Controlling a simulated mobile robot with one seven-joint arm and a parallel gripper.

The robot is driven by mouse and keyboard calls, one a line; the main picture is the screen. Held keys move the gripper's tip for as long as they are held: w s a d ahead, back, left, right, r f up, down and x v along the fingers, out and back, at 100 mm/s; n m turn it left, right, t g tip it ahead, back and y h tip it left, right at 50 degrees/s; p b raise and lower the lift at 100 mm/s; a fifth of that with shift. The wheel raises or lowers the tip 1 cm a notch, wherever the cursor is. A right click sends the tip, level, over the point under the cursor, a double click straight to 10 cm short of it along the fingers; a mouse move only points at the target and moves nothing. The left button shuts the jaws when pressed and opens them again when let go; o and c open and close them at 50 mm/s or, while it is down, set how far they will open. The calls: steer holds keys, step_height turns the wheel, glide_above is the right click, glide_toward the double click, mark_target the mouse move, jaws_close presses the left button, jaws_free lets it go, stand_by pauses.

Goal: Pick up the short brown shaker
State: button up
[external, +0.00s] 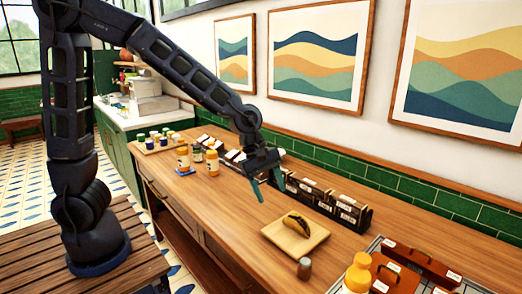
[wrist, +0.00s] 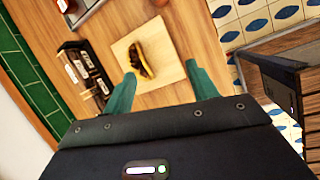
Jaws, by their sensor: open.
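The short brown shaker (external: 304,268) stands upright on the wooden counter in the external view, near the front edge and just nearer the camera than the taco board. In the wrist view a small round shape at the top edge, partly cut off, looks like the shaker (wrist: 160,3). My gripper (external: 266,187) is open and empty above the counter, well apart from the shaker, on the far side of the taco board. Its two green fingers (wrist: 160,88) are spread in the wrist view, with nothing between them.
A taco (external: 296,223) lies on a square wooden board (external: 280,240) between gripper and shaker. Dark labelled boxes (external: 345,208) line the wall side. Bare counter lies around the board.

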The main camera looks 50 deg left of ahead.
mark_target(303, 263)
steer(key=shift+s+d+f+n+g, duration=0.15)
steer(key=shift+d+f+n, duration=0.6)
steer(key=shift+d+f, duration=2.1)
steer(key=shift+s+d+f+n+g, duration=0.1)
steer(key=shift+d+f+n, duration=0.7)
steer(key=shift+d+f, duration=2.05)
steer(key=shift+s+d+f+n+g, duration=0.15)
steer(key=shift+d+f+n, duration=0.6)
steer(key=shift+d+f, duration=2.1)
steer(key=shift+a+f, duration=0.8)
steer(key=shift+c, duration=0.2)
steer(key=c, duration=1)
